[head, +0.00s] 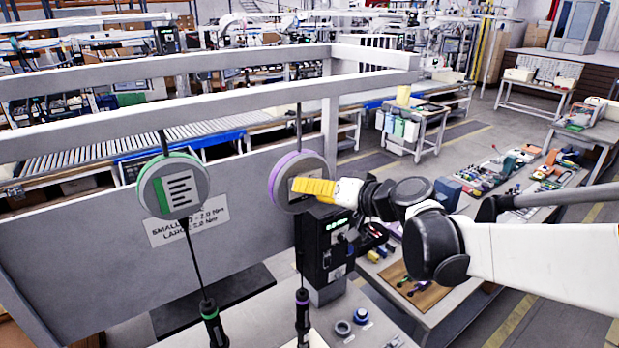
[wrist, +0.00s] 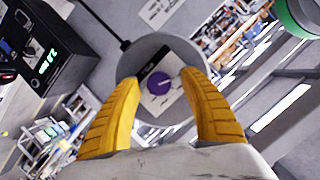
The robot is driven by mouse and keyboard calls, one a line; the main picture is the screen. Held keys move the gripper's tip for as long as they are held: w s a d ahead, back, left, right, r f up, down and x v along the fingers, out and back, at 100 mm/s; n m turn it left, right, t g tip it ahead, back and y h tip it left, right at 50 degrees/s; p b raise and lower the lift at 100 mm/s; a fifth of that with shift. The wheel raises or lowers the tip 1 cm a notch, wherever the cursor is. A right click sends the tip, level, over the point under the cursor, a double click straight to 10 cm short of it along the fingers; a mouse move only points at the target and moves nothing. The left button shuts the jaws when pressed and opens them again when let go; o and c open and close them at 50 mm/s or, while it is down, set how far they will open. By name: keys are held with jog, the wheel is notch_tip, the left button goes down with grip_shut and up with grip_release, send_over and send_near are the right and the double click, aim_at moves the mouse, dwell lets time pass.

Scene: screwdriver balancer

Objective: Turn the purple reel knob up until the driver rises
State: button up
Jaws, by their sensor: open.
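The purple-rimmed reel (head: 279,176) hangs from the overhead rail, right of the green reel. Its grey face fills the middle of the wrist view, with the purple knob (wrist: 160,84) at its centre on a white and black label. My gripper (head: 300,187) is in front of this reel. In the wrist view my gripper (wrist: 160,78) has its yellow fingers apart, one on each side of the knob, with a gap to it; contact with the reel face is unclear. The driver with the purple band (head: 302,316) hangs low on its cable, near the bench.
The green reel (head: 173,187) hangs to the left with its green-banded driver (head: 213,325) below. A black box with a green display (head: 327,243) stands close below my gripper. Grey rails (head: 180,121) run overhead. A torque sign (head: 188,223) is on the panel.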

jog(key=shift+w+a+f, duration=0.15)
jog(key=shift+w, duration=0.15)
jog(key=shift+s, duration=0.1)
grip_shut()
jog(key=shift+m+b, duration=0.3)
jog(key=shift+b, duration=0.1)
jog(key=m+y+b, duration=0.1)
jog(key=m+b, duration=0.1)
jog(key=b, duration=0.1)
jog(key=shift+f+m+g+y, duration=0.15)
jog(key=shift+m+g+y, duration=0.15)
jog(key=shift+m+y+b, duration=0.9)
jog(key=shift+m+b, duration=0.8)
jog(key=shift+b, duration=0.05)
jog(key=shift+r, duration=0.2)
